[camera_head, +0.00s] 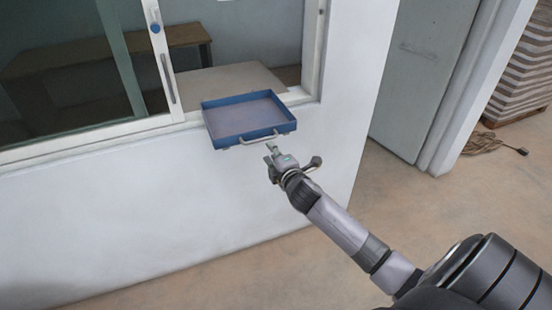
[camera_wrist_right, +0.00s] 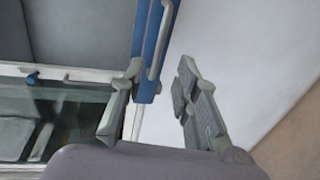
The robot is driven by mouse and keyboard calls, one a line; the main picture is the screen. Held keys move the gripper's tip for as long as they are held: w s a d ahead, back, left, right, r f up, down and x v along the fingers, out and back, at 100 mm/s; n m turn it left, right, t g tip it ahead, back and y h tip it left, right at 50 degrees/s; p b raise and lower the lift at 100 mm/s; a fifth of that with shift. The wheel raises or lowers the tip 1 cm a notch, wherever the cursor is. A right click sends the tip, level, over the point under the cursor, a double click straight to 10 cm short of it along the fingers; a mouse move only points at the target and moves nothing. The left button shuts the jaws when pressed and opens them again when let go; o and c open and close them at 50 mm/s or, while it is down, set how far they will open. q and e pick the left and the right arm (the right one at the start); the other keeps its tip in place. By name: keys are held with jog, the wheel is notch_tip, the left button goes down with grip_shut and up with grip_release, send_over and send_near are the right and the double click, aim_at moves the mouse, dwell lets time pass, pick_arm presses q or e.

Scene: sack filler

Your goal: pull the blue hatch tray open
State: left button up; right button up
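The blue hatch tray (camera_head: 222,139) juts out from the window sill over the front of the white wall. It is shallow and looks empty. Its pale bar handle (camera_head: 260,138) is on the front face. My right gripper (camera_head: 271,152) is just in front of and below the handle. In the right wrist view my right gripper (camera_wrist_right: 161,70) has its fingers spread. The tray's blue edge (camera_wrist_right: 150,50) and the handle (camera_wrist_right: 163,38) lie ahead, between the fingertips' lines; no clear contact shows. My left gripper is in neither view.
A sliding window with a white frame (camera_head: 168,75) and a blue knob (camera_head: 155,28) is left of the tray. A wooden table (camera_head: 100,52) stands behind the glass. A grey door (camera_head: 420,75) and stacked sacks (camera_head: 525,70) are at right.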

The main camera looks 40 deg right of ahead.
jog(key=shift+v, duration=1.6)
jog(key=s+f+m+g+b, duration=0.1)
jog(key=s+f+m+g, duration=0.1)
jog(key=f, duration=0.8)
jog(key=s+f+m+g, duration=0.1)
jog(key=s+f+g, duration=0.15)
jog(key=f, duration=0.75)
jog(key=s+a+f+m+g+y+b, duration=0.1)
jog(key=s+a+f+m+g, duration=0.1)
jog(key=s+f, duration=0.7)
jog(key=s+a+f+m+g+y+b, duration=0.1)
jog(key=s+a+f+m+g, duration=0.3)
jog(key=f, duration=0.8)
pick_arm(q)
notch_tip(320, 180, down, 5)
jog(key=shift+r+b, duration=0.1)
jog(key=shift+b, duration=0.8)
pick_arm(e)
jog(key=s+a+f+m+g, duration=0.1)
jog(key=s+a+f, duration=0.2)
jog(key=s+f, duration=0.3)
jog(key=s+a+f+m+g+y, duration=0.1)
jog(key=s+a+f, duration=0.2)
jog(key=s, duration=1.3)
jog(key=s+a+f+m+g, duration=0.2)
jog(key=s+a+f, duration=0.1)
jog(key=s+f, duration=0.5)
jog(key=s, duration=0.3)
jog(key=shift+f+y, duration=0.3)
jog(key=shift+f, duration=0.05)
